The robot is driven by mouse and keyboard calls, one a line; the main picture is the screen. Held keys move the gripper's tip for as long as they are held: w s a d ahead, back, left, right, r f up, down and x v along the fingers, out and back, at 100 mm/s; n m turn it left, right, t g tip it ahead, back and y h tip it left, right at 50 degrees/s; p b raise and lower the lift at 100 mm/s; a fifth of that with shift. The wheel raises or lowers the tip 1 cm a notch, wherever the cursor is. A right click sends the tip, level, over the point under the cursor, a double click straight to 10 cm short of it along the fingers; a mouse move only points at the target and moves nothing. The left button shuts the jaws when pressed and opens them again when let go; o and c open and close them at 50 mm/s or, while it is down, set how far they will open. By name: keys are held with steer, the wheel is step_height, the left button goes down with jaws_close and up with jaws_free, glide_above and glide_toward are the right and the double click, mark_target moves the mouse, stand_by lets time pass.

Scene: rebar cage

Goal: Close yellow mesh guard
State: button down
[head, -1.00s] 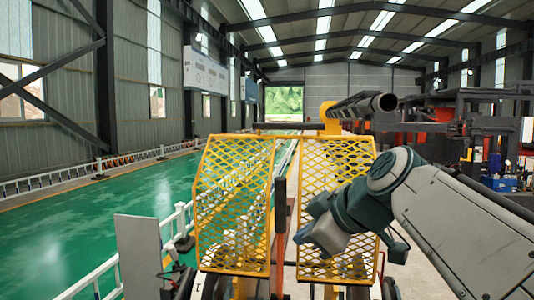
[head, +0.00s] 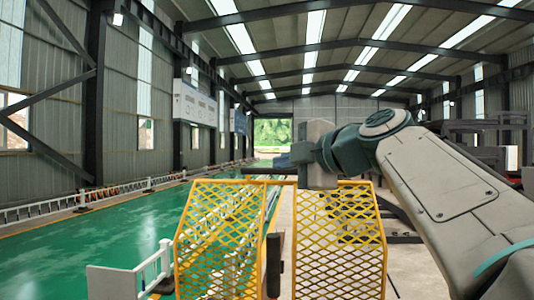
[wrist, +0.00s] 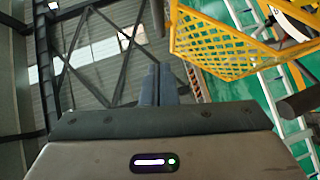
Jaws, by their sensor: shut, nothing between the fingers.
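The yellow mesh guard has two panels, a left panel (head: 222,235) and a right panel (head: 340,245), standing apart with a gap between them in the head view. Each is tilted. Part of the guard also shows in the wrist view (wrist: 215,50), at the upper right. My gripper (wrist: 164,70) is shut and empty, its fingers side by side in the wrist view. In the head view my gripper (head: 314,155) is at the top of the gap, overlapping the top edge of the right panel. I cannot tell whether it touches the guard.
A dark horizontal bar (head: 262,171) runs near the panels' tops. A dark upright handle (head: 274,262) stands in the gap. A white railing (head: 150,270) is at the lower left. The green floor (head: 110,240) to the left is mostly clear.

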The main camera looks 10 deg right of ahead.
mark_target(259, 170)
steer(key=shift+w+a+f+p, duration=0.25)
steer(key=shift+w+p, duration=0.4)
steer(key=shift+w, duration=0.7)
steer(key=shift+w+a+f+p, duration=0.15)
steer(key=shift+w+f+p, duration=0.35)
steer(key=shift+w, duration=0.8)
steer(key=shift+w+a+f+p, duration=0.2)
steer(key=shift+w+p, duration=0.55)
steer(key=shift+w, duration=0.6)
steer(key=shift+w, duration=0.1)
